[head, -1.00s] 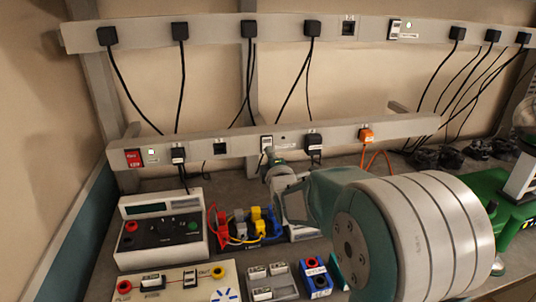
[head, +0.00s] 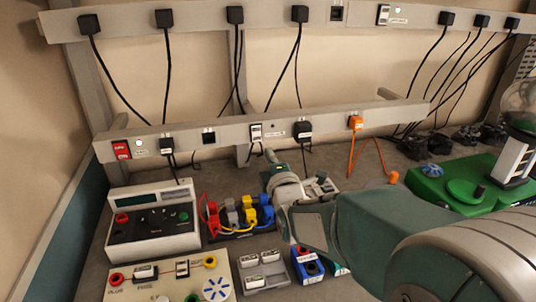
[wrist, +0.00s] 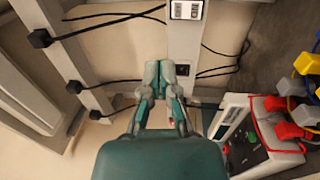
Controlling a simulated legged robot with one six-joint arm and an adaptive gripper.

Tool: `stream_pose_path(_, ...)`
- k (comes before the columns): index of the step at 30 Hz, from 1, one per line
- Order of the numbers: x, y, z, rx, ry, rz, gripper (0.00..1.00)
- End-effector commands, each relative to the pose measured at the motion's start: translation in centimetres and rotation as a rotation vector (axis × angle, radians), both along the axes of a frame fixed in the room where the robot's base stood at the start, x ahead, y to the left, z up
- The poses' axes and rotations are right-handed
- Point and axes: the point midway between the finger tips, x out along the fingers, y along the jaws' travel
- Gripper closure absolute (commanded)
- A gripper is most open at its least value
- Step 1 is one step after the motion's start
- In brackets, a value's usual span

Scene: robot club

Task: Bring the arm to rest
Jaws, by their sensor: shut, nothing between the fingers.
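My gripper (wrist: 161,78) shows in the wrist view with its two teal and grey fingers close together and nothing between them. It is in front of the wall and the power rail. In the head view my arm reaches in from the lower right over the bench. The gripper is shut and holds nothing.
A lower power rail (head: 230,136) and an upper rail (head: 200,17) with several plugs and hanging cords run along the wall. On the bench (head: 330,172) are a white control box (head: 150,222), a white panel (head: 130,292), blue blocks (head: 308,264) and a green machine (head: 440,190).

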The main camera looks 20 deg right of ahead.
Motion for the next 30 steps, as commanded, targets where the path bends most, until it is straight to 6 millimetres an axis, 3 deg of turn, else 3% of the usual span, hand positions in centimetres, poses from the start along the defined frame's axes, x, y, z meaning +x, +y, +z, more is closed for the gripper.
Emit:
stream_pose_path(8, -0.5, 0.1, 0.0, 0.063, 0.047, 0.004, 1.0)
stream_pose_path(14, -3.6, 0.2, -0.8, 0.351, 0.26, -0.014, 1.0)
stream_pose_path(23, -11.0, 0.4, -3.1, 0.824, 0.583, -0.177, 1.0)
stream_pose_path(30, -18.9, 0.7, -5.2, 1.175, 0.793, -0.425, 1.0)
